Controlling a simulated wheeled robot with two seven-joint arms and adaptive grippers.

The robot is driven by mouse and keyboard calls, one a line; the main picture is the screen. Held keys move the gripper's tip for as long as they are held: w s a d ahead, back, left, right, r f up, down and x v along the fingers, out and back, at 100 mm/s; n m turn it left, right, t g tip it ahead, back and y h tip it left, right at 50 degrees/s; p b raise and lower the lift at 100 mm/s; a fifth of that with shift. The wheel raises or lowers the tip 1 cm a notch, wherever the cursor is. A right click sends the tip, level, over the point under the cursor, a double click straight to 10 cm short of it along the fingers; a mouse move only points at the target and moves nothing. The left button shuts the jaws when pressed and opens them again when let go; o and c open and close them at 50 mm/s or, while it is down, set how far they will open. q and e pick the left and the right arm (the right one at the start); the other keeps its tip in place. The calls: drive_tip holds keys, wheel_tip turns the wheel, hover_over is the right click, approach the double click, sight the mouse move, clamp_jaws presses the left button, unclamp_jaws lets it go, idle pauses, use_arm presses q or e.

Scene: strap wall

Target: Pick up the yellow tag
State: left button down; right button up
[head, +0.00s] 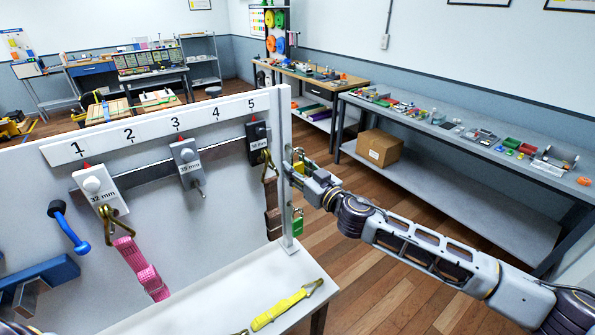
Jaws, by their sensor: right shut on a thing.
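My right gripper (301,167) comes in from the right and is at the right edge of the white strap panel (235,185). It is shut on a small yellowish thing (299,155), which looks like the yellow tag; the fingers and the panel's edge post hide much of it. A green padlock-like piece (297,224) hangs just below the gripper on the same edge. My left gripper is not in view.
Numbered hooks on the panel hold a pink strap (142,268) and a brown strap (272,205). A yellow strap (280,312) lies on the white ledge (225,300). A grey bench (440,190) with many small items stands behind my right arm, with a cardboard box (379,148) on its lower shelf.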

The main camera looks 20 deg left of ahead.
drive_tip(key=shift+r, duration=1.5)
drive_tip(key=shift+s+d, duration=0.15)
drive_tip(key=shift+d, duration=0.1)
drive_tip(key=b+v, duration=0.3)
drive_tip(key=v, duration=1.4)
drive_tip(key=shift+s+b, duration=0.2)
drive_tip(key=shift+b, duration=0.1)
drive_tip(key=shift+d, duration=0.15)
